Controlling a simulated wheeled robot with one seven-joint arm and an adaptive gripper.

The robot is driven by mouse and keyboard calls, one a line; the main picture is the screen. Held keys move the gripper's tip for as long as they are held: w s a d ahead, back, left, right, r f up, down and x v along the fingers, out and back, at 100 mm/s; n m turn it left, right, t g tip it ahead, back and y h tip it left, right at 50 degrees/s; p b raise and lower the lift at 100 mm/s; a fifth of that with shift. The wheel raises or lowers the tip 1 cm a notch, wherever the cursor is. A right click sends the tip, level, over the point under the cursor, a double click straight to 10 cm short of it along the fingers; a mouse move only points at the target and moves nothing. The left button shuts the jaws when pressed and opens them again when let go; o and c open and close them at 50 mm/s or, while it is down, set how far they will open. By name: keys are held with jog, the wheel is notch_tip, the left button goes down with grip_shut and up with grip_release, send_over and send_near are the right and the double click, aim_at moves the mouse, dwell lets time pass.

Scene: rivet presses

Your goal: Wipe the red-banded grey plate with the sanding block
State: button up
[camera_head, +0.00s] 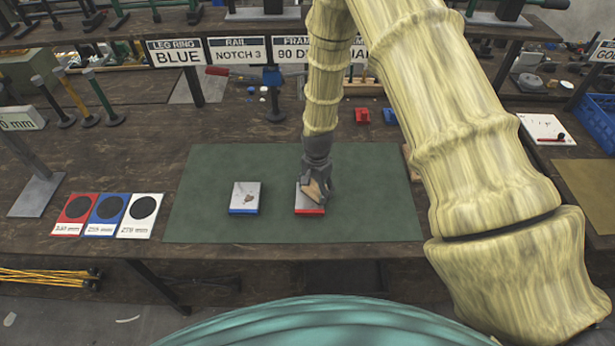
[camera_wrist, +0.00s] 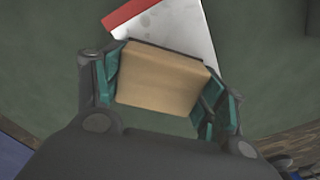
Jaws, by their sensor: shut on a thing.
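The red-banded grey plate (camera_head: 303,208) lies on the green mat (camera_head: 386,205) near the middle of the table. In the wrist view its grey face and red band (camera_wrist: 125,12) show beyond the block. My gripper (camera_head: 317,180) is over the plate and shut on the sanding block (camera_wrist: 160,80), a tan block with a dark far edge. The block (camera_head: 313,191) looks tilted in the head view and covers part of the plate. I cannot tell whether it touches the plate.
A blue-banded grey plate (camera_head: 245,196) with a brownish mark lies on the mat to the left. Three cards with black discs (camera_head: 108,209) lie left of the mat. Label signs (camera_head: 237,51) and small red and blue parts stand behind. The mat's right side is clear.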

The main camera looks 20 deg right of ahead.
jog(key=shift+w+a, duration=0.25)
jog(key=shift+a, duration=0.55)
jog(key=shift+w+a+r, duration=0.1)
jog(key=shift+a+r, duration=0.05)
jog(key=shift+a, duration=0.1)
notch_tip(320, 180, up, 8)
jog(key=p, duration=0.4)
jog(key=shift+r, duration=0.1)
